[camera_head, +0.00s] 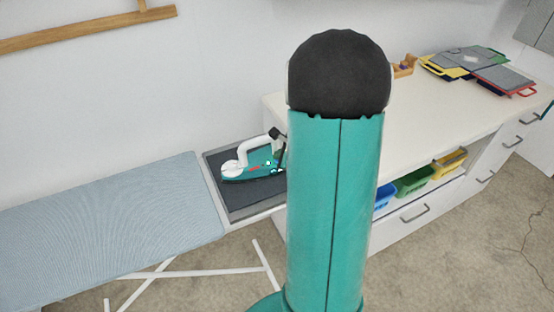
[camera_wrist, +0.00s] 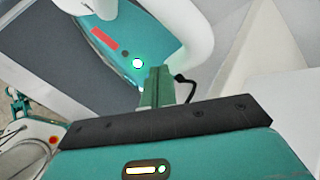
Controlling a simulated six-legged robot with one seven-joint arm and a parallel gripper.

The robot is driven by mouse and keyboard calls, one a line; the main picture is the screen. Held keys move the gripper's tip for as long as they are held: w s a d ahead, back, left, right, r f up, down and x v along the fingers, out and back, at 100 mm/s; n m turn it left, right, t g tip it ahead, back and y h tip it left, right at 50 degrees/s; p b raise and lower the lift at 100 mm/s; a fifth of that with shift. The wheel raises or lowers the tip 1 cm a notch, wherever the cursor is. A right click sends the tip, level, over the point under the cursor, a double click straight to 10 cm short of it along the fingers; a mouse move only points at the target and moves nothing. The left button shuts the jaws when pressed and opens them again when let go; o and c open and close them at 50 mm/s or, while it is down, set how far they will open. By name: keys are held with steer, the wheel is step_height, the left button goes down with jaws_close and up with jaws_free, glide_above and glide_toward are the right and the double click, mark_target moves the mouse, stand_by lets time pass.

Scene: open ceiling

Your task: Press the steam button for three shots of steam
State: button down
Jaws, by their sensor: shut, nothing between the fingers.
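The teal and white steam iron (camera_head: 250,172) lies on the dark rest (camera_head: 216,180) at the end of the ironing board. In the wrist view its teal body (camera_wrist: 125,22) fills the upper left, with a red mark and a round button (camera_wrist: 138,63) glowing white-green. My gripper (camera_wrist: 156,72) is shut and empty, its green fingertips just beside the lit button. I cannot tell whether they touch it. In the head view, my teal arm hides the area right of the iron.
The blue ironing board (camera_head: 110,215) stretches to the left. A white counter (camera_head: 440,112) with drawers stands right, holding folded boards (camera_head: 465,62) and a small wooden box (camera_head: 404,66). Blue, green and yellow bins (camera_head: 415,180) sit in its open shelf. A wall is behind.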

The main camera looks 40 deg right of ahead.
steer(key=shift+r, duration=0.65)
steer(key=shift+r, duration=0.1)
steer(key=shift+r, duration=2.4)
stand_by(0.6)
step_height(320, 180, up, 4)
steer(key=shift+f, duration=0.1)
stand_by(0.4)
steer(key=shift+f, duration=0.1)
steer(key=shift+f, duration=4.35)
steer(key=shift+f, duration=0.1)
